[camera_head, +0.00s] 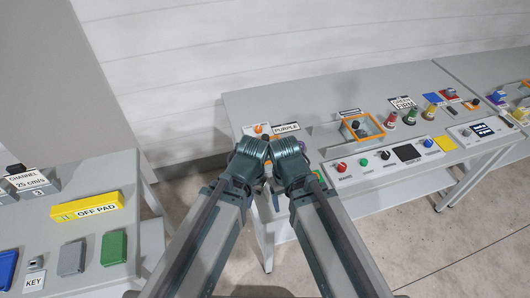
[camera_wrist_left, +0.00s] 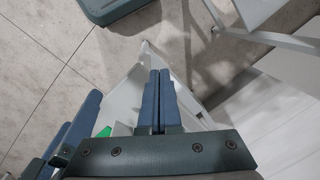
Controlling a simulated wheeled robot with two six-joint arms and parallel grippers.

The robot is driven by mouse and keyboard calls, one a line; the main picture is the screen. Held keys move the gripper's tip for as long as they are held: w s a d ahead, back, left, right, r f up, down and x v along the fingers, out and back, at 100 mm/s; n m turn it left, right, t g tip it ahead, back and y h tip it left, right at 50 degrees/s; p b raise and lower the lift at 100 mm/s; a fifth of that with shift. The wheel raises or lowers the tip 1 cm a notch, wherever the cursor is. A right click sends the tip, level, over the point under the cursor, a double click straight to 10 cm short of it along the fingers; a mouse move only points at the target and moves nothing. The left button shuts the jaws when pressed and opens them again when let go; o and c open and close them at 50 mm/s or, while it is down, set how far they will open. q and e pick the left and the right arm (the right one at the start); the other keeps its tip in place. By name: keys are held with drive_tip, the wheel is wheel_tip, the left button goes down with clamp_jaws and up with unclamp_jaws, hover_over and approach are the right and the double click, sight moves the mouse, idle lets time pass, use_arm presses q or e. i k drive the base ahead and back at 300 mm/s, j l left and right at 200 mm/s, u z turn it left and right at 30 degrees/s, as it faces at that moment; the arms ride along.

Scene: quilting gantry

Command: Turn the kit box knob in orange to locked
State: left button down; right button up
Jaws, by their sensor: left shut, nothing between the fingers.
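An orange-framed box (camera_head: 375,122) sits on the right-hand table in the head view. A small dark knob (camera_head: 356,125) shows inside the frame; which way it is turned is too small to tell. My left gripper (camera_wrist_left: 158,98) is shut and empty in the left wrist view, its two blue fingers together above the floor. In the head view both my wrists meet in front of the table's left end, well left of the box, and hide the fingertips. Part of my right gripper (camera_wrist_left: 80,122) shows at the left of the wrist view; its opening cannot be told.
A control panel (camera_head: 355,181) with buttons runs along the table's front. A PURPLE sign (camera_head: 286,128) stands near my wrists. Floor shows between the tables.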

sight(258, 128)
drive_tip(key=i+l+u, duration=0.4)
drive_tip(key=l, duration=0.2)
drive_tip(key=i+l+u, duration=0.2)
drive_tip(key=l, duration=0.15)
